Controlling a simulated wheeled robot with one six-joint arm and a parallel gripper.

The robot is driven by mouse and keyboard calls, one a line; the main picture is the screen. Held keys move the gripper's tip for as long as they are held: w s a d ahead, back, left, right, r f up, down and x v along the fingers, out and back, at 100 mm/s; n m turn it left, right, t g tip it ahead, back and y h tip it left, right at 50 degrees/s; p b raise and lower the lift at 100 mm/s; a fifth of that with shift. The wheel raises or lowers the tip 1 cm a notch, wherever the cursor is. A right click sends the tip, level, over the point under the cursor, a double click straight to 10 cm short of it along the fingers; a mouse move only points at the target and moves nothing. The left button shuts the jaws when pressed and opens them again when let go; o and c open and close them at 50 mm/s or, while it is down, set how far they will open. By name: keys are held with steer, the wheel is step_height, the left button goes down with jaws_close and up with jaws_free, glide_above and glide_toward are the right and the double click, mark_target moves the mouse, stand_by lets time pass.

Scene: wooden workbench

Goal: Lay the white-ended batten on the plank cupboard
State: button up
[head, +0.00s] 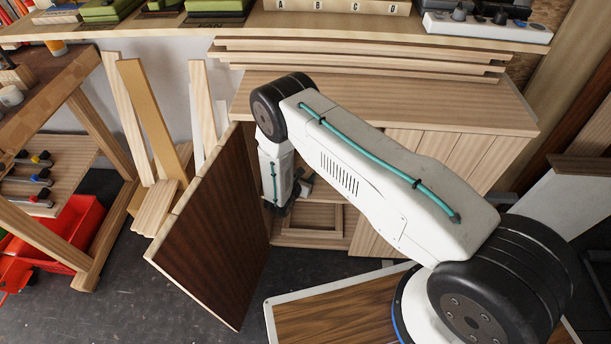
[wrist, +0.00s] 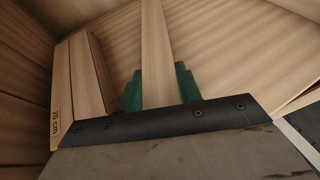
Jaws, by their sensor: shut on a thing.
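My gripper (wrist: 159,88) is shut on a pale wooden batten (wrist: 155,45), which runs between the green fingertips and away up the wrist view. No white end shows on the visible part, so I cannot tell whether it is the white-ended one. In the head view my arm reaches down into the open front of the plank cupboard (head: 490,112). My gripper (head: 277,207) there is small and partly hidden, and the batten cannot be made out. The cupboard top is bare at its front, with long boards stacked at its back.
The cupboard's dark door (head: 215,235) stands open, close to the left of my arm. Several boards (head: 150,115) lean further left. The wrist view shows pale wood with a "20 cm" label (wrist: 62,118) at left. A shelf (head: 350,28) with boxes is above.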

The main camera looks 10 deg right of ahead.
steer(key=shift+f, duration=0.4)
steer(key=o, duration=1.2)
